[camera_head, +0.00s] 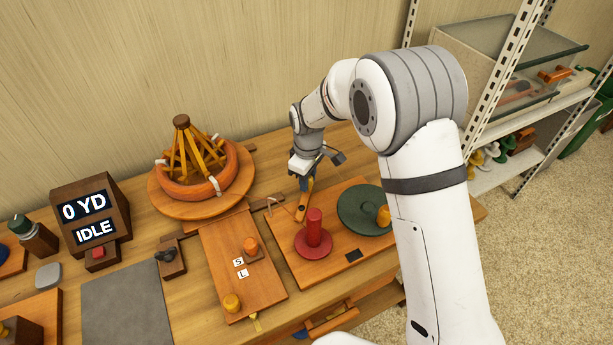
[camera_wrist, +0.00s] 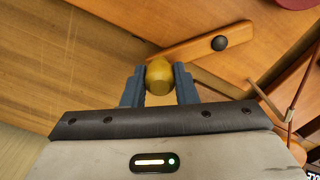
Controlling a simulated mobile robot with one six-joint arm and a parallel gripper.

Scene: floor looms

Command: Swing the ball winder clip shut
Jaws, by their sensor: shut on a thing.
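The ball winder board (camera_head: 283,262) lies on the bench with a red spindle (camera_head: 314,230) and a green disc (camera_head: 360,210) carrying an orange knob. The clip looks like an orange wooden bar (camera_head: 301,208) at the board's back left edge; in the wrist view the bar (camera_wrist: 190,47) has a black round pivot. My gripper (camera_head: 306,185) is at the bar's back end. In the wrist view my gripper (camera_wrist: 159,88) is shut on a yellow knob (camera_wrist: 159,75), one finger on each side. The joint between knob and bar is partly hidden.
A wooden yarn swift (camera_head: 187,205) stands at the back left. A counter box (camera_head: 92,215) reading 0 YD and IDLE is at far left. A board (camera_head: 225,250) with an orange slider and S and L labels lies left of the winder. A metal shelf (camera_head: 535,110) stands right.

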